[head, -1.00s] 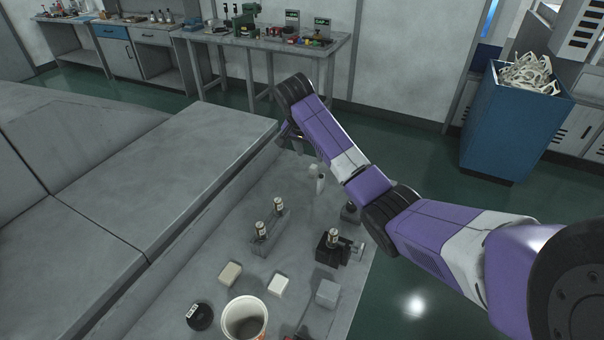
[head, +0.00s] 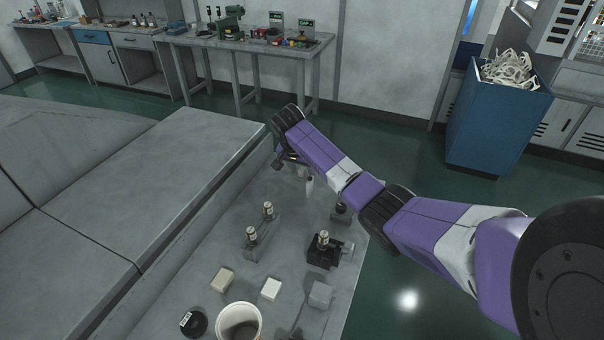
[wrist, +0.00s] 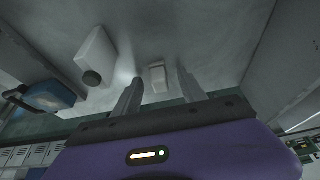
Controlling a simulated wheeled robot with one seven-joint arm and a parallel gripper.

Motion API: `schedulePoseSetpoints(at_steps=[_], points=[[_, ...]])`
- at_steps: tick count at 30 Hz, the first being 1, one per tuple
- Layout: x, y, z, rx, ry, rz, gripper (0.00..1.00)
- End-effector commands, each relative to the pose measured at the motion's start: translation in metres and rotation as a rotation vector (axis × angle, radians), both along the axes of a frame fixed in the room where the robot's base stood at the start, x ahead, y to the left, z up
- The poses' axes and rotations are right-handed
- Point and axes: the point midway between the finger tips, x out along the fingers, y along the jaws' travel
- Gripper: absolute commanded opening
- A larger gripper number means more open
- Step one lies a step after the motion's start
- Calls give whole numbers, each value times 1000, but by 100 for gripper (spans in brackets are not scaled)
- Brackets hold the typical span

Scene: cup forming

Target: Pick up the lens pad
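A small pale block, which looks like the lens pad (wrist: 157,78), lies on the grey surface in the wrist view. It shows between and just beyond my two fingertips. My gripper (wrist: 160,80) is open, its fingers apart with nothing held. In the head view my gripper (head: 284,160) is low over the far end of the grey bench, mostly hidden behind my own wrist. A small pale item (head: 301,171) shows beside it there, too small and partly covered to identify surely.
A white item with a dark round end (wrist: 96,58) lies left of the pad. On the bench are a two-vial holder (head: 262,238), a black device (head: 327,252), pale blocks (head: 271,289), a white cup (head: 239,323) and a black disc (head: 193,323). A raised ledge (head: 165,180) borders the left.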

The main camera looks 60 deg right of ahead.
Motion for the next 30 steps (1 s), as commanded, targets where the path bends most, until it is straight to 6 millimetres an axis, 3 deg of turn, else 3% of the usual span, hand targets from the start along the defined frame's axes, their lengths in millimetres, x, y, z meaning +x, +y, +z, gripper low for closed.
schedulePoseSetpoints(at_steps=[1,7,8,22,26,30], points=[[0,0,0,0,0,0,41],[0,0,0,0,0,0,2],[0,0,0,0,0,0,0],[0,0,9,0,0,0,0],[1,0,24,-1,-2,1,0],[2,0,53,-3,-4,1,0]])
